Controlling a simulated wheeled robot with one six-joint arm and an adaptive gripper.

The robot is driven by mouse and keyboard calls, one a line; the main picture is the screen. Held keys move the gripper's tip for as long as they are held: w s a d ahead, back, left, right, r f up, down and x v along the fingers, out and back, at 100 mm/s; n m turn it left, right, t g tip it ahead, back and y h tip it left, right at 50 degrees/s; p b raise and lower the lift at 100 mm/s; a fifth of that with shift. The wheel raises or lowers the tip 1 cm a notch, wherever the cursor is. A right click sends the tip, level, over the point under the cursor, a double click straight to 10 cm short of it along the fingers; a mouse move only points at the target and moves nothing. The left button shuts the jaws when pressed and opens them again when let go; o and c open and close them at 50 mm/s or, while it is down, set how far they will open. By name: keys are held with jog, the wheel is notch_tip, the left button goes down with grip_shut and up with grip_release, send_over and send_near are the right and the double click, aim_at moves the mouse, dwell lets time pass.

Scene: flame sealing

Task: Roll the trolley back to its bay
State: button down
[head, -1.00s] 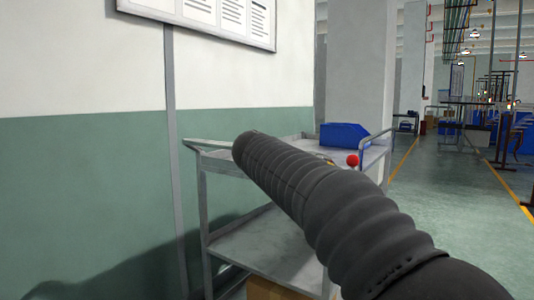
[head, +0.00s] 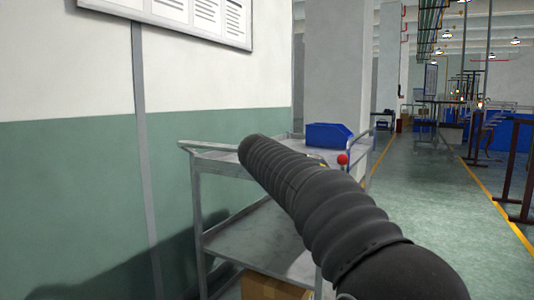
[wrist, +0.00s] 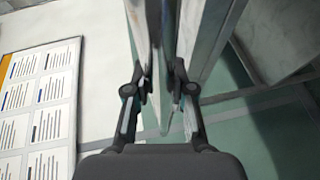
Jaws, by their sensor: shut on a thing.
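The trolley (head: 255,245) is grey metal with an upper and a lower shelf, standing upright alongside the wall in the head view. Its near left upper corner rail shows; my black arm covers much of its top and right side. A blue bin (head: 327,135) sits at the far end of the top shelf, with a red ball (head: 342,159) beside it. In the wrist view my gripper (wrist: 161,78) is shut on a thin grey part of the trolley, seen edge-on between the fingers. The head view hides my gripper behind my arm. I cannot make out a marked bay.
The green and white wall (head: 70,190) with a notice board (head: 190,15) runs close on the left. A pale pillar (head: 340,70) stands behind the trolley. A cardboard box (head: 270,288) shows low under the lower shelf. The aisle floor (head: 430,195) at right is clear, edged by yellow lines.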

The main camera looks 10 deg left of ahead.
jog(key=shift+r, duration=0.2)
jog(key=c, duration=1)
grip_release()
jog(key=shift+w+f, duration=0.1)
jog(key=shift+w, duration=0.05)
jog(key=s, duration=0.4)
jog(key=s+r, duration=0.1)
jog(key=s, duration=0.3)
jog(key=s+r, duration=0.1)
jog(key=s, duration=0.2)
jog(key=shift+s+a, duration=0.1)
jog(key=shift+s, duration=0.3)
